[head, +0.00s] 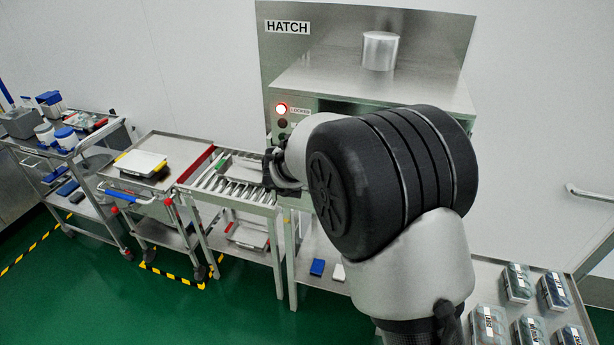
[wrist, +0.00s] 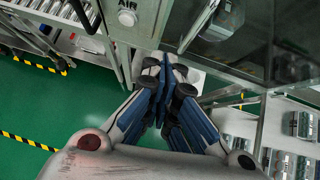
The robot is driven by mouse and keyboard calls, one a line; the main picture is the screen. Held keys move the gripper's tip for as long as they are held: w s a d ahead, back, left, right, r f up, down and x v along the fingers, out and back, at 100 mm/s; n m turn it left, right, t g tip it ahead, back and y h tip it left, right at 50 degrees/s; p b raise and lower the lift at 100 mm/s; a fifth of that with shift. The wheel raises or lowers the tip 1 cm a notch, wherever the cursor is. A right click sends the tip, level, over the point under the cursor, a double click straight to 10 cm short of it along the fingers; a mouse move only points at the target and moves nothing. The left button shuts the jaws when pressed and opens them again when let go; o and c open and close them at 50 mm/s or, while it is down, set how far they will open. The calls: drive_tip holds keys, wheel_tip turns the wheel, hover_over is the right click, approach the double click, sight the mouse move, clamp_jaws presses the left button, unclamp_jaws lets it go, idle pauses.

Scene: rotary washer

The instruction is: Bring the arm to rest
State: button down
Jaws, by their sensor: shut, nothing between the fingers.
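My gripper (wrist: 166,68) shows in the wrist view with its blue and grey fingers closed together and nothing between them. It hangs in front of the steel hatch machine, with green floor below and to the left. In the head view my arm (head: 390,180) is bent across the middle right of the picture and covers much of the machine's front. The gripper's fingers cannot be made out there.
The hatch machine (head: 355,88) has a lit red lamp (head: 281,108) beside a LOCKED label. A roller conveyor (head: 225,190), a trolley (head: 160,165) with a white tray and a loaded cart (head: 70,150) stand left. Labelled boxes (head: 488,323) lie right. Green floor (head: 90,300) is free in front.

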drive_tip(key=s+d+r+n+t+y+b, duration=0.1)
drive_tip(key=s+r+n+t+y+b, duration=0.2)
drive_tip(key=r+n, duration=0.85)
drive_tip(key=s+d+r+n+g+y, duration=0.1)
drive_tip(key=s+r+n+y, duration=0.1)
drive_tip(key=s+n, duration=0.4)
drive_tip(key=s+d+r+n+g+y, duration=0.1)
drive_tip(key=s+d+r+n, duration=0.1)
drive_tip(key=s+n, duration=0.45)
drive_tip(key=s+d+f+n+g+h+b, duration=0.1)
drive_tip(key=s+d+f+n, duration=0.2)
drive_tip(key=s, duration=0.5)
drive_tip(key=s+d+f+n+g+h+b, duration=0.1)
drive_tip(key=s+d+f+n, duration=0.3)
drive_tip(key=s, duration=0.5)
drive_tip(key=s+d+f+n+g+h+b, duration=0.1)
drive_tip(key=s+d+f+n+g+h, duration=0.1)
drive_tip(key=s+d+n, duration=0.4)
wheel_tip(320, 180, down, 2)
drive_tip(key=shift+s+d+f+n+g+h, duration=0.1)
drive_tip(key=shift+s+d+n+g+h, duration=0.4)
drive_tip(key=shift+s+d, duration=0.55)
drive_tip(key=shift+s+a, duration=0.15)
drive_tip(key=shift+a, duration=0.05)
